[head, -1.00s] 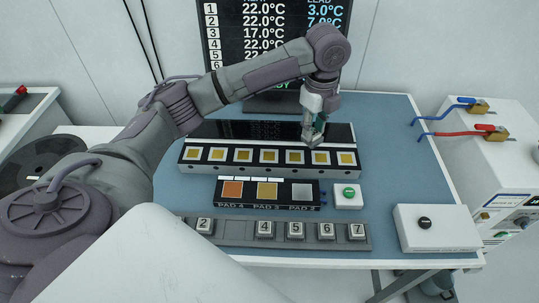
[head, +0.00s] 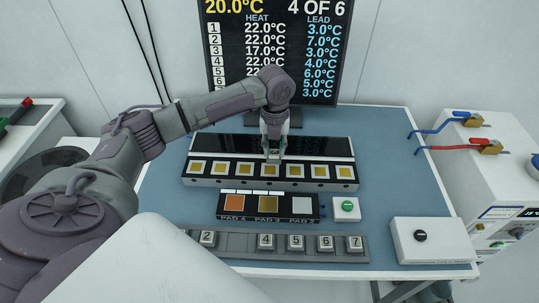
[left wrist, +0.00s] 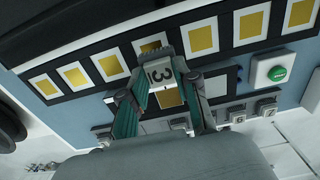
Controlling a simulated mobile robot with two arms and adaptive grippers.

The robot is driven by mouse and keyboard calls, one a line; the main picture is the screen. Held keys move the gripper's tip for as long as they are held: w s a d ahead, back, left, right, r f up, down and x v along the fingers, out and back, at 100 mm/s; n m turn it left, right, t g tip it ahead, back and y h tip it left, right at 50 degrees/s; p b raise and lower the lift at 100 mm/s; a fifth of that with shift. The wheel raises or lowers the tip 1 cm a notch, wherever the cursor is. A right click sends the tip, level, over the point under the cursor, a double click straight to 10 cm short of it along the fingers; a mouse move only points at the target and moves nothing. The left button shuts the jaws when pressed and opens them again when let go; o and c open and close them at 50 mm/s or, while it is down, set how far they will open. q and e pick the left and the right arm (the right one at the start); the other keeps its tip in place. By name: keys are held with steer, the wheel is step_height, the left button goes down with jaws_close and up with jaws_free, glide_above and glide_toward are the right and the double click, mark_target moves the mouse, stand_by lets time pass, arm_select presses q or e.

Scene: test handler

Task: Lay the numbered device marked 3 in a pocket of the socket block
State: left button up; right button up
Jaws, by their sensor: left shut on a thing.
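My left gripper (head: 272,152) is shut on a small pale device marked 3, which shows between the fingertips in the left wrist view (left wrist: 161,76). In the head view the fingers largely hide the device. The socket block (head: 268,185) is a long black and white bar with a row of several gold-floored pockets. My gripper points down just above and behind the middle pocket (head: 270,172). The other pockets look empty. In the left wrist view the held device overlaps the near side of that middle pocket (left wrist: 149,44). Contact with the block cannot be told.
In front of the block lie a pad panel (head: 284,207) and a green-button box (head: 346,208). A grey tray (head: 232,242) holds several numbered devices at the front edge. A screen (head: 280,60) stands behind. A white box (head: 434,240) is at right.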

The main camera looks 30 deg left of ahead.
mark_target(270, 160)
arm_select(q)
steer(key=shift+s+a+f, duration=0.35)
steer(key=shift+a+f, duration=0.05)
steer(key=shift+a, duration=0.1)
step_height(270, 160, down, 3)
steer(key=shift+f+p, duration=0.15)
steer(key=shift+p, duration=0.6)
steer(key=shift+f, duration=0.35)
steer(key=shift+f, duration=0.15)
steer(key=o, duration=1)
